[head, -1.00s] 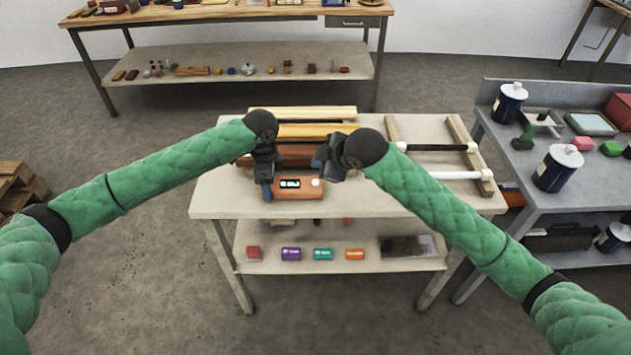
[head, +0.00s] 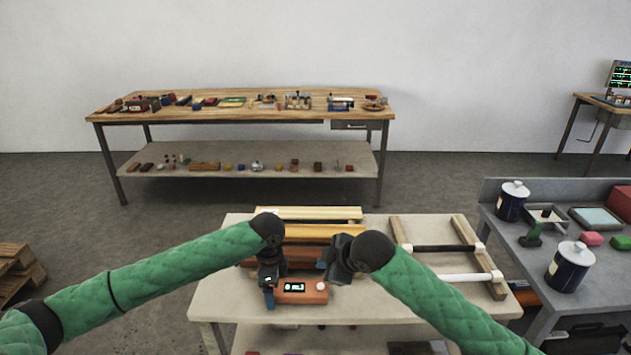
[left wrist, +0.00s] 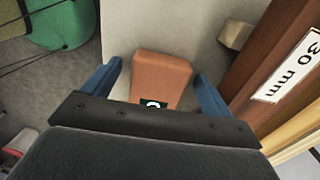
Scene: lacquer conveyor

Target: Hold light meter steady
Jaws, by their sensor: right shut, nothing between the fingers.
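The light meter (head: 303,292) is a small orange box with a lit dark display and a white round dome on top. It sits near the front edge of the pale table. My left gripper (head: 269,296) is at the meter's left end. In the left wrist view its blue fingers (left wrist: 157,92) stand on either side of the orange meter (left wrist: 160,75), with narrow gaps visible, so it looks open around it. My right gripper (head: 324,264) is shut and empty, just behind and right of the meter.
Wooden strips (head: 308,231) lie behind the meter. A wooden frame with a black and a white rod (head: 456,276) is at the right of the table (head: 225,289). A grey bench with dark cans (head: 569,268) stands further right.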

